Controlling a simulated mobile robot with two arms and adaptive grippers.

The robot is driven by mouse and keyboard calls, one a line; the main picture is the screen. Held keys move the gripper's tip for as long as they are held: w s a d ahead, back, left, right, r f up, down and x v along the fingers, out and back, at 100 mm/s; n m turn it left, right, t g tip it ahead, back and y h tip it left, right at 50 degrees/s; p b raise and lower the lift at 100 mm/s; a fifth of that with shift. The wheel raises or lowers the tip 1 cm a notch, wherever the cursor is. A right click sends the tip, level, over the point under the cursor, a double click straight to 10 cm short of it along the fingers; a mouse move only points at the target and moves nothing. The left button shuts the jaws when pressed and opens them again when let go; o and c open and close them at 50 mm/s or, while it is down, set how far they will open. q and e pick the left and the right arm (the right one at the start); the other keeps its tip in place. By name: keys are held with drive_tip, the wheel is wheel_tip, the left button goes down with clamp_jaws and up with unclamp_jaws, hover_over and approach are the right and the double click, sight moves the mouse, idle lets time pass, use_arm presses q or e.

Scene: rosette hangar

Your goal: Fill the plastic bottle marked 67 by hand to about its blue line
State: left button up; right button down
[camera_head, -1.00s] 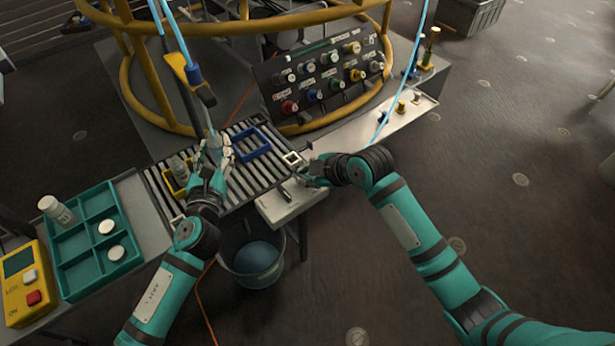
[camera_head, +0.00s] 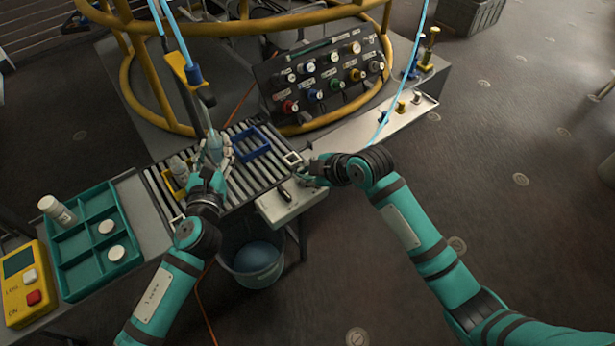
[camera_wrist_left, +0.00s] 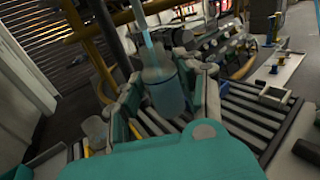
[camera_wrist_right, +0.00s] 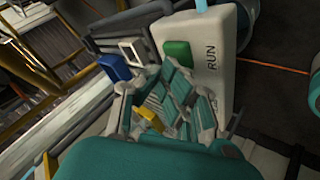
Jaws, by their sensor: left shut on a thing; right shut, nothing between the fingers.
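My left gripper (camera_head: 212,155) is shut on a clear plastic bottle (camera_head: 213,146), held upright above the roller conveyor. In the left wrist view the bottle (camera_wrist_left: 163,86) stands between the fingers, with a pale blue tube or stream (camera_wrist_left: 147,40) at its neck. Its lower part looks bluish; I cannot make out the line, the number or the exact level. The yellow-handled filling nozzle (camera_head: 182,70) hangs above it. My right gripper (camera_head: 306,173) is shut and empty beside the white switch box (camera_head: 292,206), whose RUN label and green button (camera_wrist_right: 177,53) show in the right wrist view.
The roller conveyor (camera_head: 245,182) carries a blue frame (camera_head: 251,143) and a yellow frame with another bottle (camera_head: 178,168). A teal tray (camera_head: 82,243) with white caps and a bottle (camera_head: 57,210) lies left, beside a yellow scale (camera_head: 25,283). A bucket (camera_head: 252,265) stands below.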

drive_tip(key=shift+r, duration=0.9)
drive_tip(key=shift+r, duration=2.5)
drive_tip(key=shift+r, duration=0.1)
wheel_tip(320, 180, up, 6)
drive_tip(key=shift+f, duration=0.1)
use_arm(q)
drive_tip(key=s+d, duration=0.5)
drive_tip(key=s, duration=0.2)
drive_tip(key=shift+s, duration=0.25)
